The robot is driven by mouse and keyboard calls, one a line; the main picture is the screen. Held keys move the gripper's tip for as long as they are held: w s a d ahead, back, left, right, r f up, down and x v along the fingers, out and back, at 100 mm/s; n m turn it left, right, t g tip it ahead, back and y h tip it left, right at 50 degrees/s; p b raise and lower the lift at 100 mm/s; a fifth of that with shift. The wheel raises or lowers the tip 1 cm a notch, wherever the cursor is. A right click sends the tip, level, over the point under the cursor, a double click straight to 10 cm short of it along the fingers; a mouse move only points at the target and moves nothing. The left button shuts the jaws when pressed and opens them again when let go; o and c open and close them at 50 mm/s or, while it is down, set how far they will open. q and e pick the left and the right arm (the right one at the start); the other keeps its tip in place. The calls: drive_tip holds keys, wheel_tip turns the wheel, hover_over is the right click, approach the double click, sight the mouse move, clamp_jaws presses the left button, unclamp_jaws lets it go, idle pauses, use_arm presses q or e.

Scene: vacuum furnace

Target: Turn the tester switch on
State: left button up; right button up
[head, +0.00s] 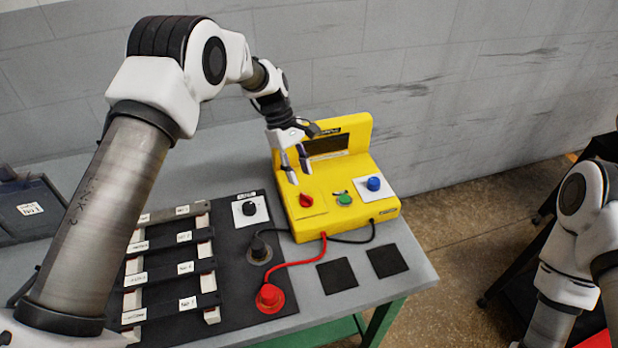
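The yellow tester (385,208) stands at the back right of the table, with a dark display in its raised back panel. Its sloped face carries a red knob (306,200), a green control (344,199) and a blue knob (374,184). None has a readable label, so I cannot tell which is the switch or whether it is on. My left gripper (299,176) points down over the left of the tester, just above and behind the red knob. Its two fingers are apart with nothing between them. My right arm shows at the right edge, but its gripper is out of view.
Black and red leads run from the tester to a black plug (259,250) and a red plug (269,296) on a dark panel. A labelled rack (210,285) lies left. Two black squares (337,275) lie in front. A grey wall stands close behind.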

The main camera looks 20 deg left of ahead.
sight(306, 195)
use_arm(q)
drive_tip(key=shift+s+d+f+p, duration=0.35)
drive_tip(key=shift+s+f, duration=0.15)
drive_tip(key=shift+s, duration=0.15)
drive_tip(key=shift+s+d+f+p, duration=0.2)
drive_tip(key=shift+s+d+f, duration=0.1)
drive_tip(key=shift+s+f, duration=0.25)
drive_tip(key=f, duration=0.2)
drive_tip(key=w+f, duration=0.1)
drive_tip(key=shift+d+f, duration=0.1)
drive_tip(key=shift+d, duration=0.3)
drive_tip(key=shift+s, duration=0.15)
drive_tip(key=shift+s+r, duration=0.15)
drive_tip(key=shift+r, duration=0.1)
drive_tip(key=c, duration=0.5)
clamp_jaws()
drive_tip(key=shift+f, duration=0.1)
use_arm(e)
drive_tip(key=shift+s+r, duration=0.2)
drive_tip(key=shift+r, duration=0.35)
drive_tip(key=shift+s+r, duration=0.15)
drive_tip(key=shift+r, duration=0.35)
